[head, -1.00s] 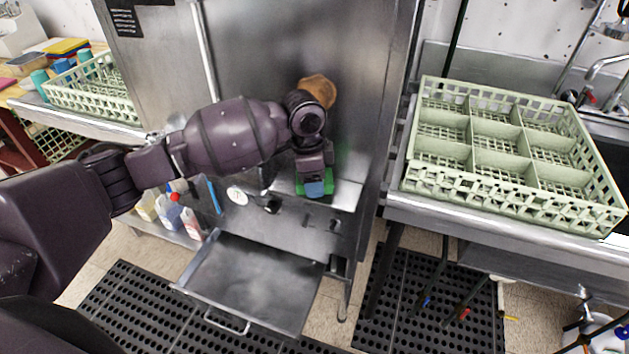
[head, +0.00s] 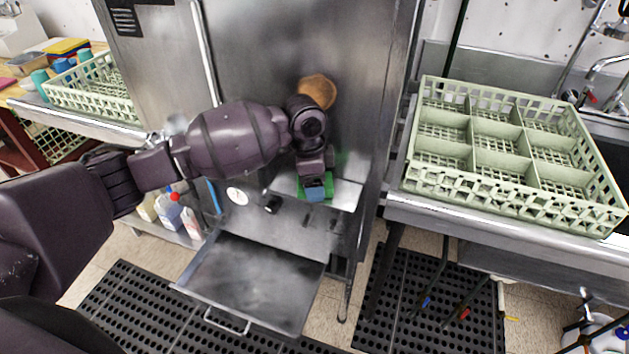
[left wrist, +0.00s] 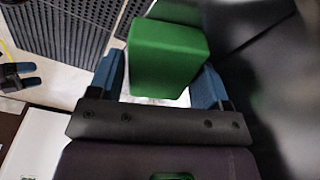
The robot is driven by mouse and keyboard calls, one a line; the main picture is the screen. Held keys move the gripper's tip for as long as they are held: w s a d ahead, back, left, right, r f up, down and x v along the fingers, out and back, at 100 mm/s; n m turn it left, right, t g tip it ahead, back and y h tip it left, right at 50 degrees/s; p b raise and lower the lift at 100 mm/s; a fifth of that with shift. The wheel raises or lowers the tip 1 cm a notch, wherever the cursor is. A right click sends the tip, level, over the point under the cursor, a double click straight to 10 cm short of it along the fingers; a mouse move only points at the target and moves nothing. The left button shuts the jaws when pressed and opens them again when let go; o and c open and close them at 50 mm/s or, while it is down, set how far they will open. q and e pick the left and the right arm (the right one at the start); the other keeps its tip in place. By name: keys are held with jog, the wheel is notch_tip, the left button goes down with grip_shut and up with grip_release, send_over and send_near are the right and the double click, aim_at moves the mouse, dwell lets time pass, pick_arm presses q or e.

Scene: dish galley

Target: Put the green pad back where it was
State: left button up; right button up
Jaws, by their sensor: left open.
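The green pad (left wrist: 168,55) is a block that sits between the two blue fingers of my left gripper (left wrist: 160,88) in the left wrist view. The fingers are open on either side of it; I cannot tell whether either one touches it. In the head view the pad (head: 328,182) shows as green edges around the blue fingertip of my left gripper (head: 314,192), at a metal ledge (head: 347,194) low on the steel machine. The gripper hides most of the pad and what is under it.
An open steel drawer (head: 250,285) juts out below the ledge. A pale green divided rack (head: 520,195) stands on the right counter. Several bottles (head: 170,212) stand at lower left. A brown round thing (head: 318,90) is behind my wrist. A blue-tipped dark shape (left wrist: 18,76) is unclear.

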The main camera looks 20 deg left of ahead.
pick_arm(q)
notch_tip(320, 180, up, 12)
jog(key=a+p, duration=0.1)
jog(key=shift+s+a, duration=0.15)
jog(key=shift+s, duration=0.1)
pick_arm(e)
jog(key=shift+w+r, duration=0.4)
jog(key=shift+r, duration=0.45)
pick_arm(q)
jog(key=shift+f, duration=0.15)
pick_arm(e)
jog(key=shift+s+f, duration=0.1)
jog(key=shift+s, duration=0.05)
